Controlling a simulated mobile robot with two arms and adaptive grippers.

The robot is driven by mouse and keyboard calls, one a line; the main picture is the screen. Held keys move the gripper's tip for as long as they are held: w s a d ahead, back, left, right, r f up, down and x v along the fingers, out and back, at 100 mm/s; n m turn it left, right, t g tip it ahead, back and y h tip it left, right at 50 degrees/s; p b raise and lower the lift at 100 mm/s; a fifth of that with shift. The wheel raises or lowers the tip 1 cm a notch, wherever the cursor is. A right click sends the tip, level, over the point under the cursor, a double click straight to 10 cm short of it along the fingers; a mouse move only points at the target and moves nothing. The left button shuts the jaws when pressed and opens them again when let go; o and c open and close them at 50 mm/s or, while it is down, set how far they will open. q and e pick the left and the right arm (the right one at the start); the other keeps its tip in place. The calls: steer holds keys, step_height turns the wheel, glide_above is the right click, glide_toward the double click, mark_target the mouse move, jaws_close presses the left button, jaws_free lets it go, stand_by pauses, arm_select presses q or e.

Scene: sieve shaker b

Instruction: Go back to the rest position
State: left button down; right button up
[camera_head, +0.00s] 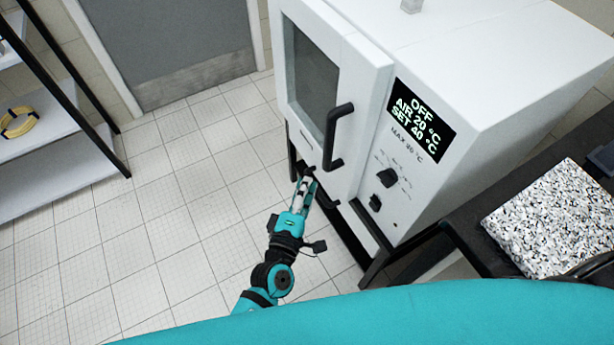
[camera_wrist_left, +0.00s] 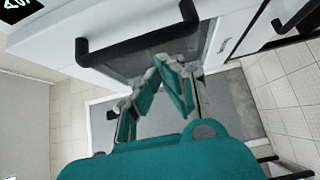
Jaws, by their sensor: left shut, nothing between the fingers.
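My left gripper (camera_head: 305,183) is shut and empty, low in front of the white oven (camera_head: 455,45). It is just below and left of the black door handle (camera_head: 336,138) in the head view. In the left wrist view the gripper's fingers (camera_wrist_left: 168,82) show in front of the oven door, with the black handle (camera_wrist_left: 140,38) above them. I cannot tell whether the gripper touches the door. The oven door (camera_head: 345,65) looks closed. My right gripper is not in view.
The oven display (camera_head: 421,119) reads OFF, AIR 20 °C, SET 40 °C. A dark bench with a speckled slab (camera_head: 560,220) is at the right. A shelf (camera_head: 55,165) with a yellow coil (camera_head: 18,122) stands at the left. The tiled floor (camera_head: 140,250) between is clear.

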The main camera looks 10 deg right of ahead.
arm_select(q)
steer(key=s+a, duration=0.1)
steer(key=s, duration=0.5)
steer(key=s+a+f+m+g+y+p, duration=0.1)
steer(key=s+a+f+m+g, duration=0.2)
steer(key=f, duration=0.6)
steer(key=s+a+f+m+g+y, duration=0.25)
steer(key=a+f, duration=0.25)
steer(key=f, duration=0.4)
steer(key=s+a+f+m+g+y+p, duration=0.1)
steer(key=s+a+f+m+g, duration=0.15)
steer(key=a+f, duration=0.45)
steer(key=s+a+f+m+g+y, duration=0.2)
steer(key=s+a+f, duration=0.5)
steer(key=s, duration=0.4)
steer(key=s+a+f+m+g+y+p, duration=0.1)
steer(key=s+a+f+m+g, duration=0.3)
steer(key=s+a+f, duration=0.4)
steer(key=s+f+y, duration=0.1)
steer(key=s, duration=0.2)
steer(key=shift+m+g, duration=0.4)
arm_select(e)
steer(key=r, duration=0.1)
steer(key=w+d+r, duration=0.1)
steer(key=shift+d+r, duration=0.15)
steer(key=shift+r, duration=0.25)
